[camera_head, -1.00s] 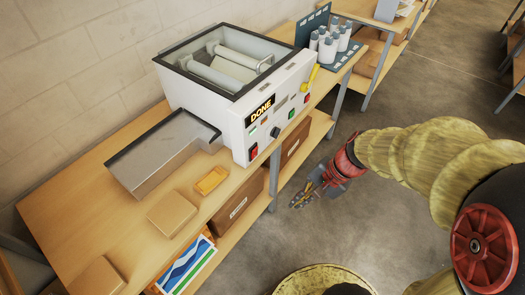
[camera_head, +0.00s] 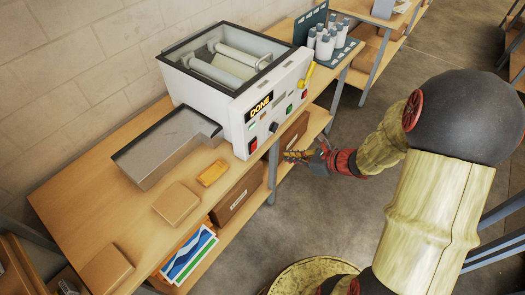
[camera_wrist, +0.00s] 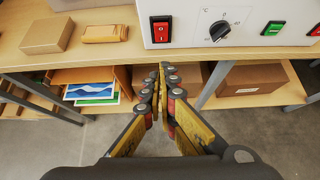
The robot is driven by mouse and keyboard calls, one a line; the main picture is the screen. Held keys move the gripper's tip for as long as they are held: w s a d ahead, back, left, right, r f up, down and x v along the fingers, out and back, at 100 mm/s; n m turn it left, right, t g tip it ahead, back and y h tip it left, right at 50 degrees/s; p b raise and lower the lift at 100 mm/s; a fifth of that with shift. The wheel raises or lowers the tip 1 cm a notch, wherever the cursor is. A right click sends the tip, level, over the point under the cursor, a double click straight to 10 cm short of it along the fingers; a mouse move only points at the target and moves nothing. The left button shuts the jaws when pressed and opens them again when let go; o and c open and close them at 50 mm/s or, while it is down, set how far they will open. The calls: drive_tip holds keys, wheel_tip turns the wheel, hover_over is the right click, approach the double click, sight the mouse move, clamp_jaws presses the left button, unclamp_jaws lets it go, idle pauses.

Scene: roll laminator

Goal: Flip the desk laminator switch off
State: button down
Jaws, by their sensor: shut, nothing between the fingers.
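The white laminator (camera_head: 240,85) stands on the wooden bench, with a display reading "DONE" (camera_head: 260,106) on its front panel. A red rocker switch (camera_head: 253,145) sits at the panel's lower left corner. In the wrist view this red switch (camera_wrist: 160,29) is near the top centre, left of a black dial (camera_wrist: 220,31). My gripper (camera_head: 290,156) is shut and empty, in front of the bench and below the panel. In the wrist view its closed fingertips (camera_wrist: 161,68) point toward the panel, below the red switch and apart from it.
A green button (camera_wrist: 272,28) and another red button (camera_wrist: 315,30) lie right of the dial. A metal tray (camera_head: 165,148), a yellow packet (camera_head: 212,173) and cardboard boxes (camera_head: 176,204) are on the bench. Bottles (camera_head: 323,43) stand behind right. A bench leg (camera_head: 273,172) is near my gripper.

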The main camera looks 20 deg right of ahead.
drive_tip(key=b, duration=0.2)
approach(253, 150)
drive_tip(key=shift+d+x, duration=0.15)
drive_tip(key=shift+x, duration=1.1)
drive_tip(key=shift+d+x, duration=0.1)
drive_tip(key=shift+x, duration=1.2)
drive_tip(key=shift+f, duration=0.2)
drive_tip(key=shift+r, duration=0.1)
